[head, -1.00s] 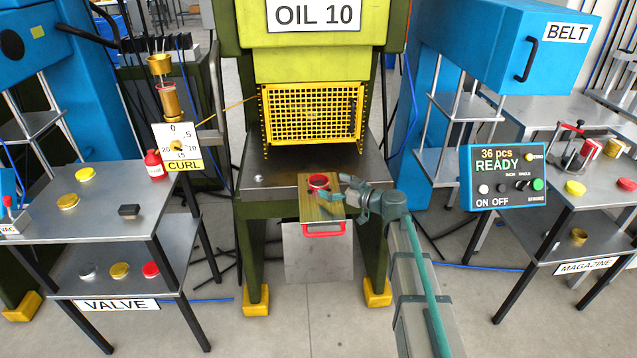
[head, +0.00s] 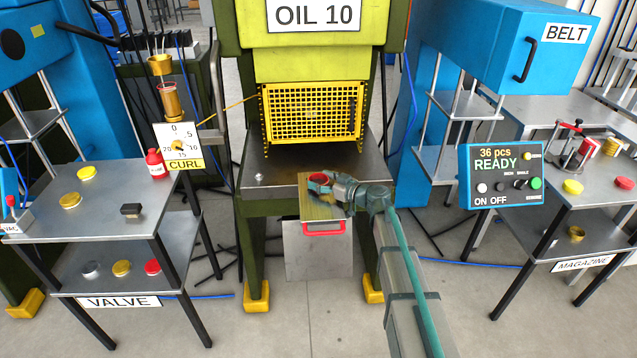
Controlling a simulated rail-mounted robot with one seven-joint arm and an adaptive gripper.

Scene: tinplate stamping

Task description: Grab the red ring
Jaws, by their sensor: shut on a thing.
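My gripper (head: 322,183) reaches in from the right and is shut on the ring. The fingers cover the ring's lower and right parts. I cannot tell whether the ring still touches the board.
The yellow mesh guard (head: 312,113) of the press stands just behind. A control panel (head: 503,176) is at right. The valve table (head: 90,215) at left holds several caps and a red bottle (head: 155,164). The floor in front is clear.

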